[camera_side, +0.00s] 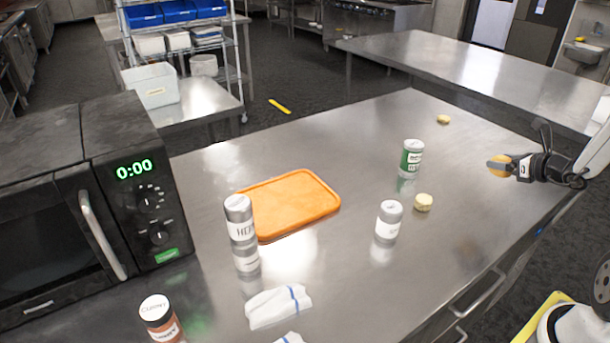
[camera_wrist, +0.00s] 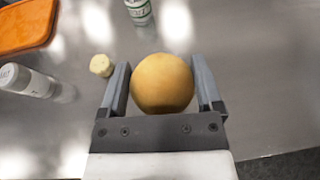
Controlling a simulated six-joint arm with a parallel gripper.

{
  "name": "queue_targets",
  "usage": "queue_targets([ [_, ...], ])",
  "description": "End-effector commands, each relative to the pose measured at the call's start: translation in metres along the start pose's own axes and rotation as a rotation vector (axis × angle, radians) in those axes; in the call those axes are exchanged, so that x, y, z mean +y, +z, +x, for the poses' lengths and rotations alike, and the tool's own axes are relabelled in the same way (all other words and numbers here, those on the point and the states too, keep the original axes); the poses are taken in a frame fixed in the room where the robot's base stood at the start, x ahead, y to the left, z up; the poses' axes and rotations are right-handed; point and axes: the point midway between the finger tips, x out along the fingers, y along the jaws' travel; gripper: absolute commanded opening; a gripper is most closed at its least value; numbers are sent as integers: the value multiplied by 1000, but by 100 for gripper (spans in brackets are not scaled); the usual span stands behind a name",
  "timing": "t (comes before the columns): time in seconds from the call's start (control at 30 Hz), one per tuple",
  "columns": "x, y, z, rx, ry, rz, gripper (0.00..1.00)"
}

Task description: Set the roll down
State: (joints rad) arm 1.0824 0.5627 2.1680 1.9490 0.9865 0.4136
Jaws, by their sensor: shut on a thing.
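My gripper (camera_side: 510,167) is at the right in the side view, held above the right part of the steel table. It is shut on a round golden-brown roll (camera_wrist: 162,83), which sits between the two fingers in the wrist view. In the side view the roll (camera_side: 498,166) shows partly, with a grey finger across it. The steel table (camera_side: 330,255) lies below and is apart from the roll.
An orange tray (camera_side: 292,203) lies mid-table. A green-labelled can (camera_side: 411,158), a pale piece (camera_side: 423,202), a white-labelled shaker (camera_side: 389,220) and a taller shaker (camera_side: 240,220) stand around it. Another small roll (camera_side: 443,119) lies far back. A microwave (camera_side: 125,190) stands left.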

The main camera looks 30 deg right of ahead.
Motion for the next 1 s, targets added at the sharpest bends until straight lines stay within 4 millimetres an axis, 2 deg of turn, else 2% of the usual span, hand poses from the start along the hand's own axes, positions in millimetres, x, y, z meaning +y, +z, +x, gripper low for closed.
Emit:
queue_targets([
  [0.6, -121, 14, 23, -1, -459, 190, 25],
  [0.8, -146, 14, 25, -1, -573, 237, 25],
  [1.0, -158, 14, 26, -1, -632, 260, 25],
])
